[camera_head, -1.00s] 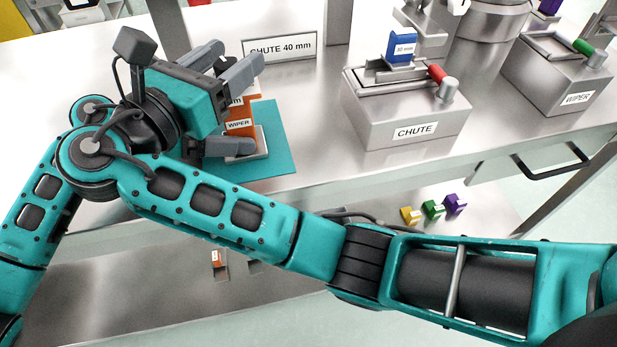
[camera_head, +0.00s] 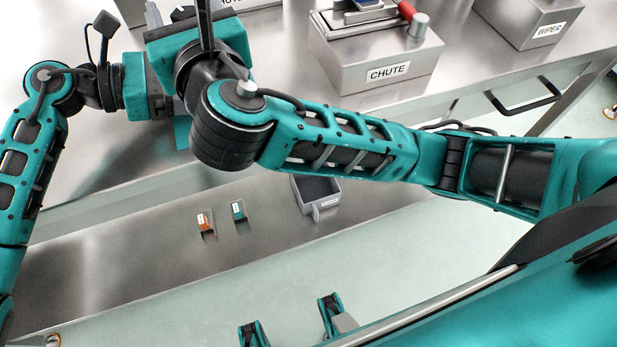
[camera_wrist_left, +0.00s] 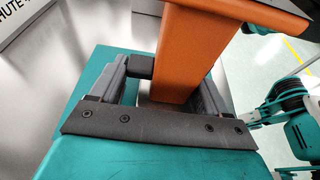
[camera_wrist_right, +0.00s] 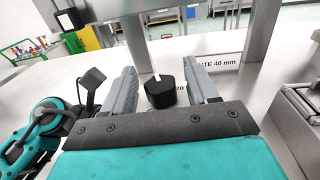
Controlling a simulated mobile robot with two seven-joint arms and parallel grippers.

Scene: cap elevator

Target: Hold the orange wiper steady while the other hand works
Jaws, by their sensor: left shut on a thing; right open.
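The orange wiper (camera_wrist_left: 188,50) fills the upper middle of the left wrist view. My left gripper (camera_wrist_left: 160,78) is shut on it, with one finger on either side. In the head view the wiper and the left fingertips are hidden behind my arms. My right gripper (camera_wrist_right: 158,68) is open in the right wrist view. A black block with a white mark on top (camera_wrist_right: 160,93) appears between its fingers; I cannot tell whether it touches them. A bit of teal mat (camera_head: 182,132) shows below my right forearm in the head view.
A metal box labelled CHUTE (camera_head: 380,62) and one labelled WIPER (camera_head: 530,22) stand on the bench to the right. Orange (camera_head: 205,222) and teal (camera_head: 238,210) small blocks and a grey bin (camera_head: 318,200) are on the lower shelf.

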